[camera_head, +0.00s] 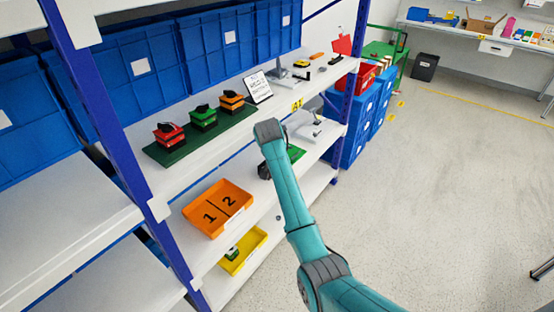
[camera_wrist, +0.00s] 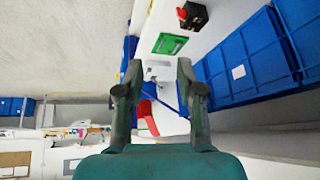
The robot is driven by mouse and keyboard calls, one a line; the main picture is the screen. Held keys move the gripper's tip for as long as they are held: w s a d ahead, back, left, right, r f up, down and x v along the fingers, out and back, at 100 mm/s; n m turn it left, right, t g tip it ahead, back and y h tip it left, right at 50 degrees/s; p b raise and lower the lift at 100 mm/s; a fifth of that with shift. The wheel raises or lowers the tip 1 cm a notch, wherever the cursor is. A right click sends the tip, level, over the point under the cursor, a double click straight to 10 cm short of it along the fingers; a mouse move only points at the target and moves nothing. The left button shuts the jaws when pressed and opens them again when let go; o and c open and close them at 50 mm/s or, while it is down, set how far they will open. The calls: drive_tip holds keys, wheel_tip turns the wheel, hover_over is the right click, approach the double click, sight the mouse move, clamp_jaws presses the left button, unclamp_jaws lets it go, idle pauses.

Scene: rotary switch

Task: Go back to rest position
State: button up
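Red (camera_head: 170,134), green (camera_head: 203,118) and orange (camera_head: 232,102) switch blocks with black tops stand in a row on a dark green board on the upper shelf.
An orange tray marked 1 and 2 (camera_head: 208,214) and a yellow tray (camera_head: 238,256) sit on lower shelves. Blue bins (camera_head: 140,62) line the back. A blue post (camera_head: 100,110) stands at the shelf front. The floor (camera_head: 440,190) at the right is mostly clear.

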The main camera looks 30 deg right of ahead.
idle(0.3)
drive_tip(key=s+a+f+n+t+y, duration=0.1)
drive_tip(key=s+a+f+n+t, duration=0.1)
drive_tip(key=s+a+f, duration=0.6)
drive_tip(key=s+a+f+n+t, duration=0.2)
drive_tip(key=s+a+f, duration=0.2)
drive_tip(key=s+f, duration=0.75)
drive_tip(key=s+a+f+n+t+y, duration=0.1)
drive_tip(key=s+a+f+n, duration=0.2)
drive_tip(key=s, duration=0.6)
drive_tip(key=s+a+r+t, duration=0.2)
drive_tip(key=s+a, duration=0.3)
drive_tip(key=s, duration=0.6)
drive_tip(key=s+a+r+n+t+y, duration=0.1)
drive_tip(key=s+a+r, duration=0.1)
drive_tip(key=s+r, duration=0.8)
drive_tip(key=s+a+r+n+t+y, duration=0.1)
drive_tip(key=s+a+r+n+t, duration=0.1)
drive_tip(key=s+r, duration=0.8)
drive_tip(key=shift+s, duration=0.75)
